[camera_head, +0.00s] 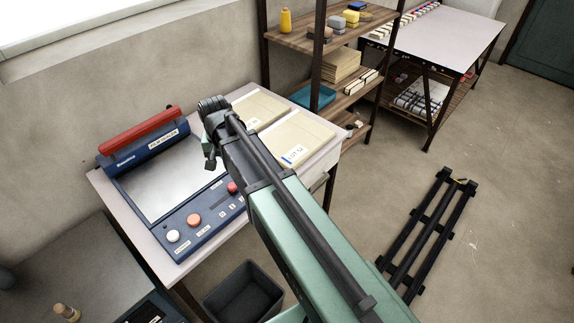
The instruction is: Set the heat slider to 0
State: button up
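A dark blue machine with a raised red bar (140,132) and a bare silver plate (165,178) stands on the left table. Its front panel (182,246) has a white knob (173,236), an orange knob (194,220) and a red knob (232,187), with small labels beside them. I cannot make out which part is the heat slider. My arm crosses the picture and hides the panel's right end. My gripper (210,163) hangs at the arm's far end, above the machine's right side. Its fingers are too small and dark to tell whether they are open.
Two cream trays (303,137) lie right of the machine, one labelled. A black bin (243,295) stands below the table. A wooden shelf (295,40) with several items stands behind. A partly cut-off dark device (152,309) is at the bottom left. A black rack lies on the floor (500,150).

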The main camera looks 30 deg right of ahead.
aim_at(232, 185)
jog(key=shift+m, duration=0.5)
notch_tip(232, 185, down, 11)
jog(key=b, duration=1.1)
jog(key=shift+d, duration=0.15)
jog(key=shift+r, duration=0.1)
grip_shut()
